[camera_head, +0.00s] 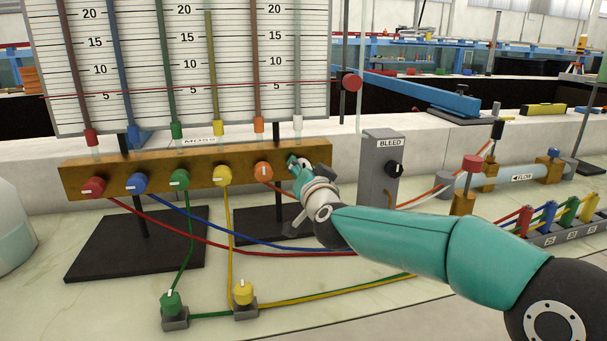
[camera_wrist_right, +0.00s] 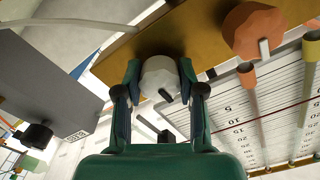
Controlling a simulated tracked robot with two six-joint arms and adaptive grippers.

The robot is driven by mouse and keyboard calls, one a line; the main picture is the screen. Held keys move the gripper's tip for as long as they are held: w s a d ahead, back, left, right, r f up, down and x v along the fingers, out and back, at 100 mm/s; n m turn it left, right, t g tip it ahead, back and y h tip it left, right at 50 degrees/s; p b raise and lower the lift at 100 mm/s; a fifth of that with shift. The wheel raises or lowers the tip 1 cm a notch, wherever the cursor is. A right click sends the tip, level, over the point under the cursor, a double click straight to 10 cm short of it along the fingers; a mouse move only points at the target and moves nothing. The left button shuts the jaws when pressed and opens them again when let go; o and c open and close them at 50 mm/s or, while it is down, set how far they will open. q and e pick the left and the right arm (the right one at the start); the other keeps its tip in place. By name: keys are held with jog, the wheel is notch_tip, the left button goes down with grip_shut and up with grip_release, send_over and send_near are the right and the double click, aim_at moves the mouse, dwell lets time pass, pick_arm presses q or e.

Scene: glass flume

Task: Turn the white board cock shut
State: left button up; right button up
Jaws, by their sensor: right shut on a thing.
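The white board cock (camera_wrist_right: 159,76) sits at the end of the brass manifold bar (camera_head: 75,178), which also shows in the wrist view (camera_wrist_right: 190,35). It is a faceted white knob with a dark pointer mark, slanted in the wrist view. My right gripper (camera_head: 300,166) has its two fingers (camera_wrist_right: 160,82) on either side of the knob, shut on it. In the head view the gripper hides the cock. The orange cock (camera_head: 263,171) is just left of it, and in the wrist view it (camera_wrist_right: 250,30) is at the upper right. My left gripper is out of view.
Red (camera_head: 93,187), blue (camera_head: 136,183), green (camera_head: 179,178) and yellow (camera_head: 222,175) cocks line the bar below the scaled tube board. The grey BLEED post (camera_head: 378,170) stands close right of my gripper. Coloured hoses cross the bench below.

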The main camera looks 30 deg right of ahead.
jog(key=shift+a+f+m, duration=0.1)
jog(key=shift+f+m, duration=0.15)
jog(key=shift+m, duration=0.05)
jog(key=o, duration=1.1)
jog(key=shift+o, duration=0.2)
jog(key=shift+r, duration=0.15)
jog(key=shift+s, duration=0.15)
jog(key=v, duration=1.1)
jog(key=shift+s, duration=0.4)
